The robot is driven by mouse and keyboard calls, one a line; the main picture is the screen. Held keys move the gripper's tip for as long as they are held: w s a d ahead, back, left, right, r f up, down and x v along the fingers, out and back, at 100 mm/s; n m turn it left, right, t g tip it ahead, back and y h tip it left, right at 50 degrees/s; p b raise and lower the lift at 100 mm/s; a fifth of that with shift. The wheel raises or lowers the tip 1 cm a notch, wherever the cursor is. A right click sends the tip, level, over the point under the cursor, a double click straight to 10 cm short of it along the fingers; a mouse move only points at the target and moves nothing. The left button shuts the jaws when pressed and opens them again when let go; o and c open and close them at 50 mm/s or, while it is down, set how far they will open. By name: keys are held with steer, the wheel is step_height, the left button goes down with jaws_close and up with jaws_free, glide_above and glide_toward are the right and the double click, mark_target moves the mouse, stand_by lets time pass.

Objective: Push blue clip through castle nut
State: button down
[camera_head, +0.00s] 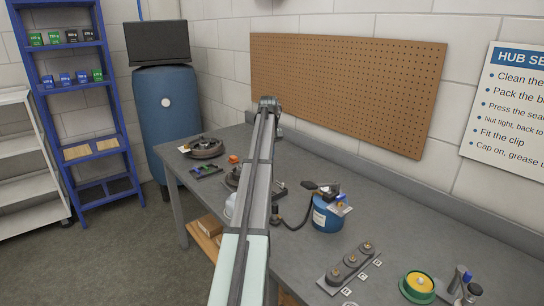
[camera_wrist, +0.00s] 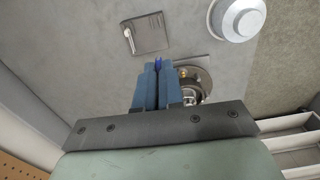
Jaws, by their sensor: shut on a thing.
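My gripper (camera_wrist: 158,72) shows in the wrist view, with its two blue-grey fingers close together. It is shut on the blue clip (camera_wrist: 158,63), of which only a small dark blue tip shows between the fingertips. The round metal hub (camera_wrist: 200,76) is just right of and partly behind the fingers. A small brass-coloured part shows on it, but the castle nut cannot be made out clearly. I cannot tell whether the clip touches the nut. In the head view my arm hides the gripper, the clip and most of the hub (camera_head: 232,181).
A square metal plate (camera_wrist: 146,34) and a white round cup (camera_wrist: 238,18) lie near the fingers. On the bench (camera_head: 420,240) stand a blue canister (camera_head: 327,218) with a hose, a plate with several knobs (camera_head: 349,267), a green-yellow tin (camera_head: 418,286) and a drum (camera_head: 205,148).

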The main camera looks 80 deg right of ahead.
steer(key=shift+w+d+f, duration=0.7)
steer(key=shift+w+f, duration=0.3)
steer(key=shift+w, duration=0.45)
steer(key=shift+w+d+f, duration=0.65)
steer(key=shift+w+f, duration=0.35)
steer(key=shift+w, duration=0.5)
steer(key=shift+w+d+f, duration=0.7)
steer(key=shift+w+f, duration=0.3)
steer(key=shift+w, duration=0.45)
steer(key=shift+w+d+f, duration=0.1)
steer(key=shift+w+f, duration=0.05)
steer(key=shift+f, duration=0.4)
steer(key=shift+w+d, duration=1.5)
steer(key=shift+d, duration=0.05)
stand_by(1.5)
